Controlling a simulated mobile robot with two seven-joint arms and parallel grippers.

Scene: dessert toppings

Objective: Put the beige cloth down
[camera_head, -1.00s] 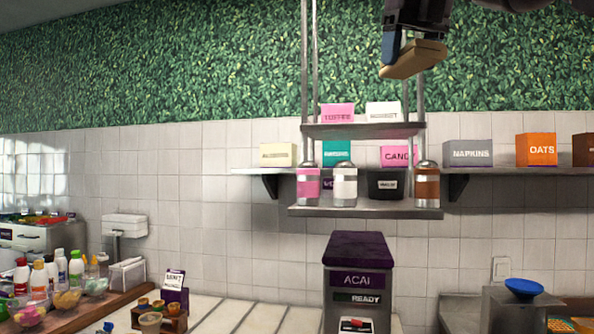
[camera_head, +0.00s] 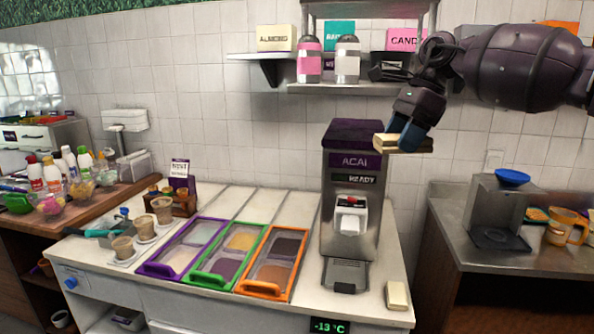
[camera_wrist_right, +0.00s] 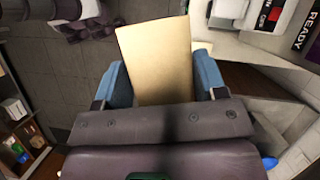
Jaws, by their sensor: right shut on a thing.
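The beige cloth (camera_head: 390,142) looks like a flat folded block and is held in my right gripper (camera_head: 408,132). The gripper is up in the air, just right of the top of the acai machine (camera_head: 350,215). In the right wrist view the cloth (camera_wrist_right: 156,55) sits between the two blue fingers of the right gripper (camera_wrist_right: 162,85) and sticks out beyond them. A second beige folded piece (camera_head: 397,294) lies on the white counter (camera_head: 385,262), right of the machine's base. My left gripper is not in view.
Topping trays with purple, green (camera_head: 233,257) and orange frames stand left of the machine. Several cups (camera_head: 122,247) are farther left. A steel side counter (camera_head: 450,245) with a blue bowl (camera_head: 513,176) on a stand is at right. Bare counter is narrow beside the machine.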

